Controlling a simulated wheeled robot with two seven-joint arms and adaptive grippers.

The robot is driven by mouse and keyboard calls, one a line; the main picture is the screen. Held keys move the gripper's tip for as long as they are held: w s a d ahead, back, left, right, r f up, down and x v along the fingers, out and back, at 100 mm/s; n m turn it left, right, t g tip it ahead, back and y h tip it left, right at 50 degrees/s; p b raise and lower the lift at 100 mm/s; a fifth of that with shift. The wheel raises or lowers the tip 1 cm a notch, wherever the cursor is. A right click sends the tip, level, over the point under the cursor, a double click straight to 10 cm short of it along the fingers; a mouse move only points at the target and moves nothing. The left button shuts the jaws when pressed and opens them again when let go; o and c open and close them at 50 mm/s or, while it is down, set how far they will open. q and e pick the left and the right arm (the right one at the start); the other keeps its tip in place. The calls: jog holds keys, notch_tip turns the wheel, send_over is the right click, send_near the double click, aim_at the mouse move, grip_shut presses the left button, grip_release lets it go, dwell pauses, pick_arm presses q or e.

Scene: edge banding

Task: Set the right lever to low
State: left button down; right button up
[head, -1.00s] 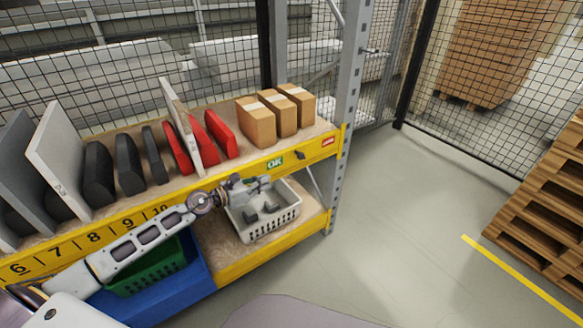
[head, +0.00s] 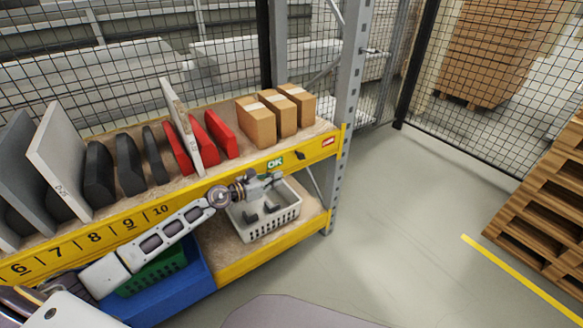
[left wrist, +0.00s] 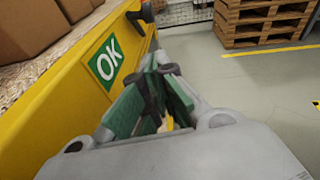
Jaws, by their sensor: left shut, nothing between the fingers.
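The right lever (head: 300,154) is a small black handle on the yellow front beam, between the green OK sign (head: 275,163) and a red label (head: 328,142). In the left wrist view the lever (left wrist: 138,22) shows at the top, beyond the OK sign (left wrist: 107,63). It is too small to tell its setting. My left gripper (head: 277,178) is shut and empty, just below the OK sign and left of the lever, apart from it. In the left wrist view its green-padded fingers (left wrist: 160,72) meet at the tips. My right gripper is not in view.
Cardboard boxes (head: 257,124) and red and black parts stand on the shelf (head: 112,218) above. A white basket (head: 287,215) sits on the lower shelf, below my gripper. A grey post (head: 346,130) bounds the rack on the right.

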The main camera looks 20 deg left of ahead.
aim_at(302, 157)
pick_arm(q)
jog(key=shift+w+d+r, duration=0.2)
jog(key=shift+w+d, duration=0.45)
jog(key=shift+w, duration=0.45)
jog(key=shift+w+d+r, duration=0.2)
jog(key=shift+w+d, duration=0.45)
jog(key=shift+w, duration=0.45)
jog(key=shift+w+d+r, duration=0.2)
jog(key=shift+w+d, duration=0.45)
jog(key=shift+w, duration=0.45)
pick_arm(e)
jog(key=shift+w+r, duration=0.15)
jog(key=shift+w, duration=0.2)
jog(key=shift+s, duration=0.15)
pick_arm(q)
jog(key=shift+w+r+p, duration=0.1)
jog(key=shift+r+p, duration=0.05)
jog(key=shift+p, duration=0.6)
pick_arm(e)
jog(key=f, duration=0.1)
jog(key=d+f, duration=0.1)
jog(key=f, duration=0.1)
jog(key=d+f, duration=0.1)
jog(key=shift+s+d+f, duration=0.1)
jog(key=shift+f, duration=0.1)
